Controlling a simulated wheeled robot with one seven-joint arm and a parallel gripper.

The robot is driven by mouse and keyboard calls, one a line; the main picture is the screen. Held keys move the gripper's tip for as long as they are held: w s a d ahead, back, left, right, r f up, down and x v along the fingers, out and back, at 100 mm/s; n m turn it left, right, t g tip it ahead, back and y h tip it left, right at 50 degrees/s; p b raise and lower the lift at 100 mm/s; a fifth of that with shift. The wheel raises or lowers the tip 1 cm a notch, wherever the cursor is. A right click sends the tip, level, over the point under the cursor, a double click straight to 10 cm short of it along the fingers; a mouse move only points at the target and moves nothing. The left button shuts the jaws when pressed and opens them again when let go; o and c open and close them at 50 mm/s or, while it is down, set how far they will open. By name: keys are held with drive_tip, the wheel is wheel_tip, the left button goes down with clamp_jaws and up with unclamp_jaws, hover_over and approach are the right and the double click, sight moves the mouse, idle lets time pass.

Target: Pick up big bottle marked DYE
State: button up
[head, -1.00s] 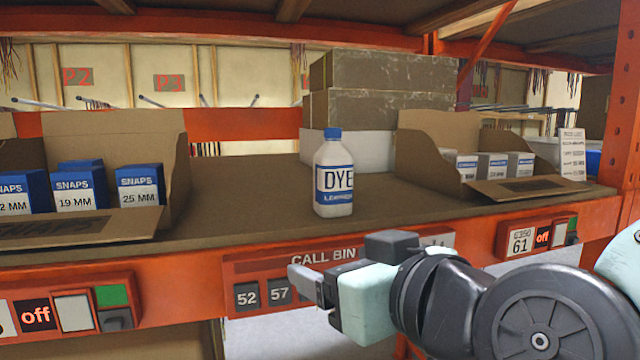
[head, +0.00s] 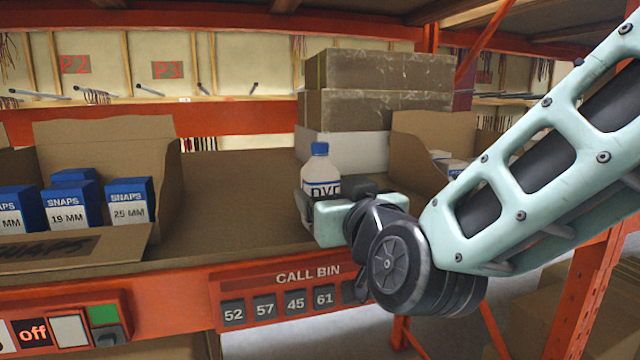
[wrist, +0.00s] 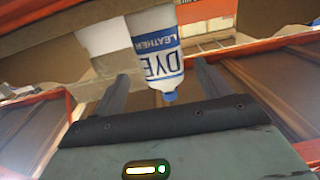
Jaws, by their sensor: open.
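The big bottle marked DYE (head: 320,170) is white with a blue cap and a blue label band. It stands upright on the brown shelf (head: 240,190), its lower part hidden behind my gripper in the head view. My gripper (head: 308,206) is in front of the bottle at shelf height. In the wrist view the bottle (wrist: 158,55) appears upside down, between the two spread fingers of my open gripper (wrist: 160,85). I cannot tell whether a finger touches it.
Boxes marked SNAPS (head: 128,200) sit in an open carton (head: 110,140) on the left. Stacked brown boxes (head: 375,105) stand behind the bottle. Another open carton (head: 430,130) is at right, partly hidden by my arm. The orange shelf edge (head: 180,290) runs in front.

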sight(320, 189)
drive_tip(key=shift+f+p+x, duration=0.15)
drive_tip(key=shift+p+x, duration=0.7)
drive_tip(key=shift+x, duration=0.6)
drive_tip(key=shift+f+p+x, duration=0.15)
drive_tip(key=shift+p+x, duration=0.65)
drive_tip(key=shift+x, duration=0.65)
drive_tip(key=shift+a, duration=0.1)
drive_tip(key=shift+c, duration=0.4)
drive_tip(key=c, duration=1.2)
